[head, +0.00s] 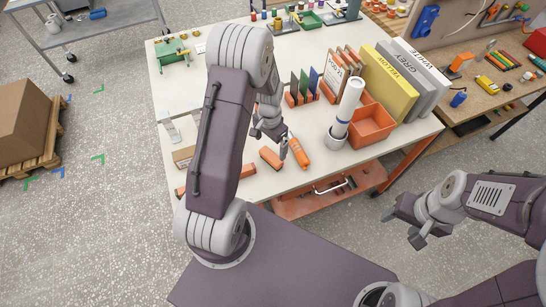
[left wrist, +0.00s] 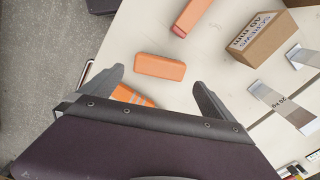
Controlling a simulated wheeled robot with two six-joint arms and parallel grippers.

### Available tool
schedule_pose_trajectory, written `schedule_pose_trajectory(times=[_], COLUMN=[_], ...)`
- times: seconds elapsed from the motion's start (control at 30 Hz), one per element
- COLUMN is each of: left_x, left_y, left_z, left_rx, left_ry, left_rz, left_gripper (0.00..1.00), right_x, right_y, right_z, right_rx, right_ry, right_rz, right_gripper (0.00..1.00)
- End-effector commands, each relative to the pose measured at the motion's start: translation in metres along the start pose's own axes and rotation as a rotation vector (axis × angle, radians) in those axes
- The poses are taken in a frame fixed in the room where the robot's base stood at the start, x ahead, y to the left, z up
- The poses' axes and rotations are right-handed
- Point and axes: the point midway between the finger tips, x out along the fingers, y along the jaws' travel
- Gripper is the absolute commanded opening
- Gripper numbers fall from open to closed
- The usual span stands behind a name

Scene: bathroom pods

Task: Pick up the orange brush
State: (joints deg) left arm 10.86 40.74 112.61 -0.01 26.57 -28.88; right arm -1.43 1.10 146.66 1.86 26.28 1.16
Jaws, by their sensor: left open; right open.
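An orange tool with pale stripes, which I take to be the orange brush (head: 299,152), lies on the white workbench near its front edge. My left gripper (head: 283,148) is open just above and to the left of it. In the left wrist view the brush (left wrist: 133,97) shows between the open fingers (left wrist: 160,90), nearer the left finger, and its lower part is hidden behind the gripper body. The gripper does not hold it. My right gripper (head: 414,228) is open and empty, out over the floor to the right of the bench.
Orange blocks (head: 270,157) lie left of the brush. A cardboard box of screws (left wrist: 268,37) and metal plates (left wrist: 283,108) lie nearby. A grey cup with a white roll (head: 349,100) and an orange bin (head: 371,126) stand to the right. An orange drawer (head: 318,192) is below the edge.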

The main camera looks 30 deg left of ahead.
Motion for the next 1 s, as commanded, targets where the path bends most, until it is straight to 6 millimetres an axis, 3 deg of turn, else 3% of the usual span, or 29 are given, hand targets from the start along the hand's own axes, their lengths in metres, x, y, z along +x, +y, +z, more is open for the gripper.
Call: schedule_pose_trajectory(times=[0.2, 0.37, 0.67, 0.9, 0.93, 1.0], left_x=[0.031, 0.036, 0.081, 0.086, 0.086, 0.086], left_y=[0.001, 0.001, 0.000, -0.001, -0.001, -0.001], left_z=[0.001, 0.000, -0.005, -0.006, -0.005, -0.005], left_rx=[0.000, 0.001, 0.001, 0.001, 0.001, 0.001], left_ry=[-0.004, -0.003, -0.004, 0.000, 0.000, -0.001], left_rz=[0.002, 0.002, 0.002, 0.000, 0.000, 0.000], left_gripper=[1.00, 1.00, 1.00, 1.00, 0.97, 0.78], right_x=[-0.008, -0.010, -0.025, -0.024, -0.024, -0.024], right_y=[0.000, 0.000, 0.000, 0.000, 0.000, 0.000], right_z=[-0.001, -0.001, -0.003, -0.002, -0.002, -0.002], right_rx=[0.000, 0.000, 0.000, 0.000, 0.000, 0.000], right_ry=[0.000, 0.000, 0.000, 0.000, 0.000, 0.000], right_rz=[0.000, 0.000, 0.000, 0.000, 0.000, 0.000], right_gripper=[0.58, 0.58, 0.58, 0.58, 0.58, 0.58])
